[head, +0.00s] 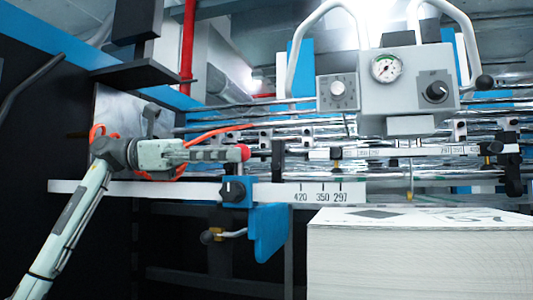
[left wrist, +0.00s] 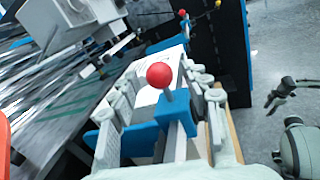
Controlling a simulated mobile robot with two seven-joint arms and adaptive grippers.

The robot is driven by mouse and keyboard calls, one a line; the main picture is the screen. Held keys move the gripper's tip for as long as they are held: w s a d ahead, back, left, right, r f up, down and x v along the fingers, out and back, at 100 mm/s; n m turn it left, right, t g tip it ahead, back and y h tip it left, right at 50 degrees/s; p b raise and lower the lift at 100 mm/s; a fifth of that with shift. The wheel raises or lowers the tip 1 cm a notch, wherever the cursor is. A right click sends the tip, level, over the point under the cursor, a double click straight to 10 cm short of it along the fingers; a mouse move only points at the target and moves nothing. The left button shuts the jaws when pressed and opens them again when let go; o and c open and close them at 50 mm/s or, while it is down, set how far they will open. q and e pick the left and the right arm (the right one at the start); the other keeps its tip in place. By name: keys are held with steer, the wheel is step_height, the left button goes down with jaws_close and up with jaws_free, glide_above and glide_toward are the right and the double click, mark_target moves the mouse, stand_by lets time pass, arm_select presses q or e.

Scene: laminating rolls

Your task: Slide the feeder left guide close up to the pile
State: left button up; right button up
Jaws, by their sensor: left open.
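The feeder left guide is a blue block with a black knob (head: 237,192) on the white scale bar, with a blue plate (head: 270,232) hanging below it. A red ball (head: 245,152) shows above the block; in the left wrist view it sits on a short stem on the blue block (left wrist: 177,113). My left gripper (head: 232,153) is open, with its fingers on either side of the ball and stem; I cannot tell whether they touch. The pile (head: 400,262) is a tall white paper stack, right of the guide, with a clear gap between them.
A grey control box (head: 405,85) with gauge and knobs stands above. Parts like my right arm (left wrist: 303,145) show at the left wrist view's right edge, beside open floor.

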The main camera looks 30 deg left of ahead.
arm_select(q)
steer(key=x, duration=0.4)
steer(key=shift+d, duration=0.25)
steer(key=shift+w+d+p, duration=0.3)
steer(key=shift+w+d, duration=0.1)
steer(key=shift+d, duration=0.25)
arm_select(e)
steer(key=shift+w+a+f, duration=0.1)
steer(key=shift+w+f, duration=0.55)
steer(key=shift+f, duration=0.35)
arm_select(q)
steer(key=shift+c, duration=0.6)
steer(key=c, duration=1)
jaws_close()
arm_select(e)
steer(key=shift+s, duration=0.25)
